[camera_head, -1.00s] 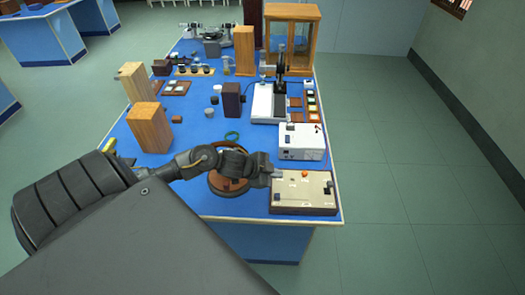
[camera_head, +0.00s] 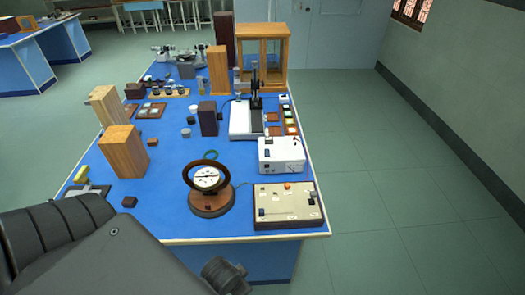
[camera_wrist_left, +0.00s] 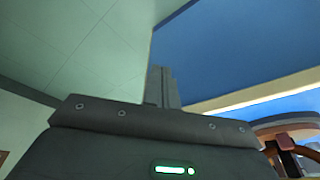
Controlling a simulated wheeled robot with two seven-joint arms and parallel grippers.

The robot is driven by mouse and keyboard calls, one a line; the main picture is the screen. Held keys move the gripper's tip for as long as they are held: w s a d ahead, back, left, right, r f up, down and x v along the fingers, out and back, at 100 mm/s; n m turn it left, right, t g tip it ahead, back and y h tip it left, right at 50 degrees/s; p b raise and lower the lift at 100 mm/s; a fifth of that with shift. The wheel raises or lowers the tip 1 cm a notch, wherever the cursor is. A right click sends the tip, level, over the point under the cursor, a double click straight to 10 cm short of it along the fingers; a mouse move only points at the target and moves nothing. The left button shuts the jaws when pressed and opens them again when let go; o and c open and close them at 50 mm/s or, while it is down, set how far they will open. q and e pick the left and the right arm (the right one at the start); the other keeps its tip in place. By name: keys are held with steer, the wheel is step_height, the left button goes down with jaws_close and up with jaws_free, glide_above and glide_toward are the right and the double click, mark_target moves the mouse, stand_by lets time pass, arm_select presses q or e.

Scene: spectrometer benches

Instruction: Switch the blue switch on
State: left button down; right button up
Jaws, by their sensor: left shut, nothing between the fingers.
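A cream panel with a brown frame (camera_head: 290,219) lies at the near right corner of the blue bench. It carries an orange knob (camera_head: 287,185), a small dark bluish piece (camera_head: 311,201) at its right and another dark piece at its left. Which of these is the blue switch, and its position, is too small to tell. My left arm reaches in low at the near edge, its wrist in front of the bench. In the left wrist view my left gripper (camera_wrist_left: 162,87) is shut and empty, apart from the panel. My right gripper is not in view.
A round dial instrument on a wooden base (camera_head: 211,203) stands left of the panel. A white box (camera_head: 281,156) stands behind it. Wooden blocks (camera_head: 124,151) and a glass-fronted cabinet (camera_head: 262,57) are further off. The floor right of the bench is clear.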

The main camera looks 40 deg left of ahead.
arm_select(q)
step_height(320, 180, down, 16)
steer(key=s+b, duration=0.3)
steer(key=s+a+f+g+b, duration=0.1)
steer(key=s+f+b, duration=0.2)
steer(key=s+f, duration=0.5)
steer(key=s+a+f+g+b, duration=0.1)
steer(key=s+f, duration=0.7)
steer(key=f, duration=0.8)
steer(key=shift+s+a+b, duration=0.35)
steer(key=shift+a+b, duration=0.3)
steer(key=shift+b, duration=0.45)
